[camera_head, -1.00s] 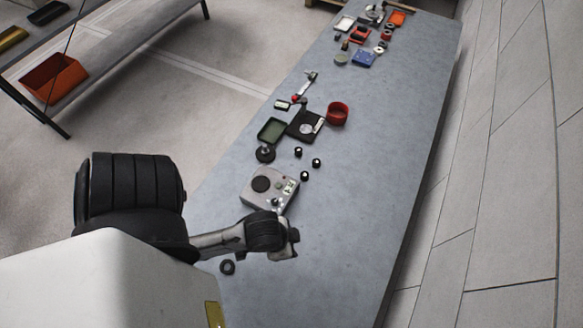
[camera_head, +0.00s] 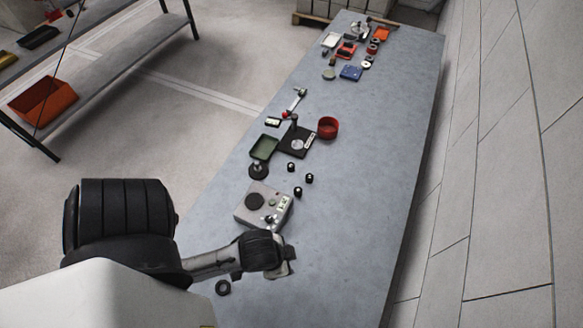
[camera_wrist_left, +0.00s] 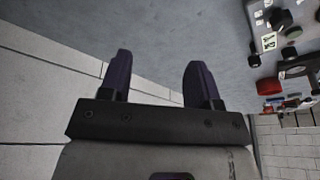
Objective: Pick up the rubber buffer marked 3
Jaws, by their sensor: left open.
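Three small black cylinders that look like rubber buffers stand on the grey table: one at the upper left (camera_head: 291,167), one at the right (camera_head: 309,178) and one nearest me (camera_head: 298,192). Their marks are too small to read, so I cannot tell which is 3. My left gripper (camera_head: 287,266) is over the near part of the table, closer to me than the buffers and apart from them. In the left wrist view its two fingers (camera_wrist_left: 159,72) are spread, with nothing between them. My right gripper is in neither view.
A grey box with a dark disc (camera_head: 263,205) lies between my left gripper and the buffers. Beyond the buffers are a green tray (camera_head: 264,147), a black plate (camera_head: 294,143) and a red bowl (camera_head: 328,128). Table right of the buffers is clear.

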